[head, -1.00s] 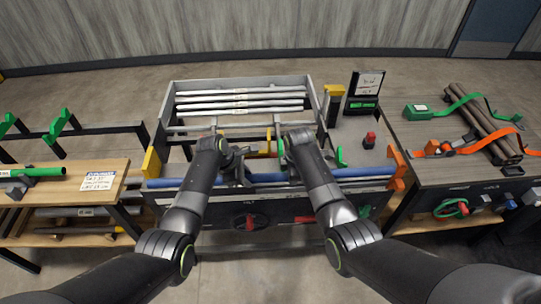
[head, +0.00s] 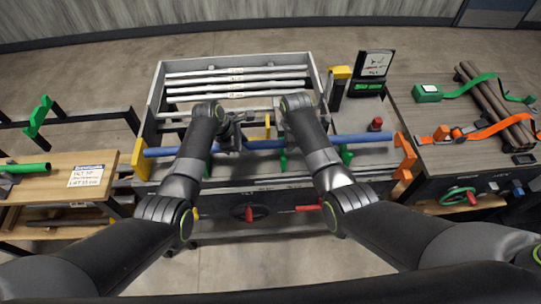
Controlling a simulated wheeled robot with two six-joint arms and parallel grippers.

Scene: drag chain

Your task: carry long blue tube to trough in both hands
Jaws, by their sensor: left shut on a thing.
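The long blue tube (head: 360,139) lies crosswise over the front of the grey bench, passing behind both my arms, its left end near a yellow end plate (head: 139,157) and its right end near an orange bracket (head: 404,150). My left gripper (head: 233,137) is shut on the blue tube left of its middle. My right gripper (head: 284,130) is at the tube right of the middle, but my forearm hides most of its jaws. The grey trough-like tray (head: 156,100) behind holds several white tubes (head: 238,77). I cannot tell whether the tube touches the bench.
A yellow-topped post (head: 339,80), a small display and a red button (head: 376,124) stand at the right. The right table carries brown pipes (head: 495,100) and straps. A left table holds a green tube (head: 28,168).

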